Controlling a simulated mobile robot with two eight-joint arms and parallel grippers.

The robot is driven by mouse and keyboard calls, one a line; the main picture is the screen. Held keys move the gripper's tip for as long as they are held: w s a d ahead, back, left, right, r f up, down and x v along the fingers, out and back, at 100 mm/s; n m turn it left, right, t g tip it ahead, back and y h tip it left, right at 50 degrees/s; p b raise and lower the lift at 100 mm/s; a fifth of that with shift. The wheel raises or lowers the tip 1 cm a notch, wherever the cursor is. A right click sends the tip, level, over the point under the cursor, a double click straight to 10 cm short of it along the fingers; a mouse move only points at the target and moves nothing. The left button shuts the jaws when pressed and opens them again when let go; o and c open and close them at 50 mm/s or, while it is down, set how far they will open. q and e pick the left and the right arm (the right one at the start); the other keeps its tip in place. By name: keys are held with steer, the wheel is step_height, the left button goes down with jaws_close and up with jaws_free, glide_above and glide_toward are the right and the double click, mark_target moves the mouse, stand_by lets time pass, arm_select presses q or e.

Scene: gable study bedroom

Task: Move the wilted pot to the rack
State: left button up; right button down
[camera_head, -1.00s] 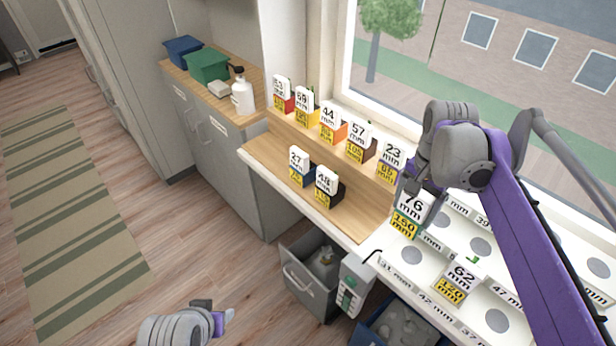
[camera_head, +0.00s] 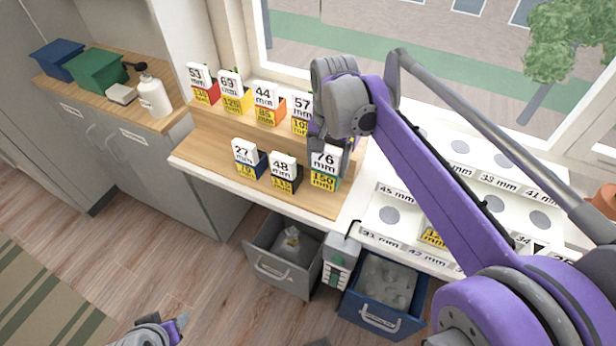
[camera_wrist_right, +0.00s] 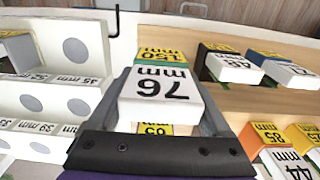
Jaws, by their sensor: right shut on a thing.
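My right gripper (camera_head: 335,140) is shut on a pot with a white 76 mm tag (camera_head: 325,162) and a yellow 150 mm label. It also shows between the fingers in the right wrist view (camera_wrist_right: 160,88). It is at the wooden board's (camera_head: 225,150) right end; whether it touches the board I cannot tell. No wilted plant shows clearly on any pot. The white stepped rack (camera_head: 375,235) with round holes and mm labels stands to the right, partly behind my arm. My left gripper (camera_head: 170,330) is low at the bottom left, away from everything, its jaws unclear.
The 27 mm (camera_head: 246,160) and 48 mm (camera_head: 284,172) pots stand left of the held pot. Several tagged pots line the board's back, by the window. A grey drawer bin (camera_head: 280,265) and a blue one (camera_head: 375,320) stand open below. A bottle (camera_head: 153,97) stands on the left cabinet.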

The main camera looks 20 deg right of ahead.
mark_target(328, 147)
step_height(328, 147, down, 8)
steer(key=shift+a+r, duration=0.1)
steer(key=shift+b, duration=0.3)
jaws_free()
steer(key=shift+f, duration=0.2)
steer(key=shift+r, duration=0.25)
step_height(328, 147, up, 11)
steer(key=shift+r+p, duration=0.15)
steer(key=shift+p, duration=0.4)
steer(key=shift+s+r, duration=0.1)
steer(key=shift+r, duration=0.05)
steer(key=s+a+f+n+t, duration=0.2)
steer(key=s+a+f+n, duration=0.1)
steer(key=s+f+n, duration=0.2)
steer(key=s+a+f+n+t, duration=0.3)
steer(key=s+f+n, duration=0.2)
steer(key=s+f, duration=0.5)
steer(key=shift+s+a, duration=0.4)
steer(key=shift+s, duration=0.05)
